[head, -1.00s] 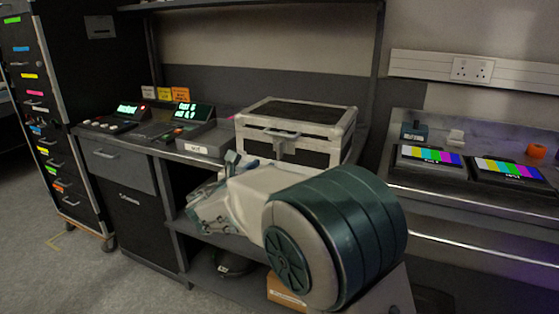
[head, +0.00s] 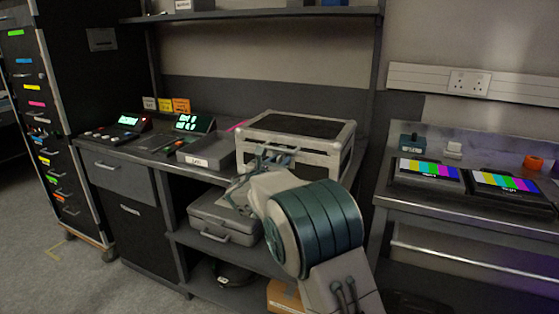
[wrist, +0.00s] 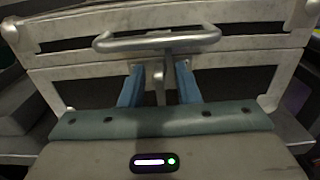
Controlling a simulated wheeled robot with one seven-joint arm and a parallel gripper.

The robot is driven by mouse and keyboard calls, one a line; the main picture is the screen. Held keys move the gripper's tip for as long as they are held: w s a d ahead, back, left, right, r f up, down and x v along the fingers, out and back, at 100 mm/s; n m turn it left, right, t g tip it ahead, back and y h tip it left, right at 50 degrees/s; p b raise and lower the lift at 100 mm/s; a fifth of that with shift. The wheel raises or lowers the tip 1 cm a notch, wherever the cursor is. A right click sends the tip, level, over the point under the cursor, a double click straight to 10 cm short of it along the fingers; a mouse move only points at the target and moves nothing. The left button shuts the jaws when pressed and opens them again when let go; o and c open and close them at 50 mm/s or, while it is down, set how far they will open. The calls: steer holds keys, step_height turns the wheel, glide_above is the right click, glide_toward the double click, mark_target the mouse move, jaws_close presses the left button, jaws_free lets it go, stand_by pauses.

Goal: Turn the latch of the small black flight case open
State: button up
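The small black flight case (head: 297,127), with pale metal edges, stands on the desk and is shut. In the wrist view its front (wrist: 235,83) fills the upper part. A grey metal bar with a short stem, seemingly the latch (wrist: 160,41), crosses its front; the stem runs down between my fingers. My gripper (wrist: 159,67) is at the case front, its two blue fingers apart on either side of the stem, with gaps visible. Whether the fingertips touch the case, I cannot tell. In the head view my gripper (head: 274,156) partly hides the latch area.
A grey case (head: 222,218) lies on the shelf below the desk. A labelled tray (head: 206,152) and lit consoles (head: 190,125) stand left of the flight case. On the right is a bench with two colour-bar screens (head: 505,183). An upper shelf (head: 260,14) spans above.

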steer(key=shift+d+r, duration=0.1)
jaws_close()
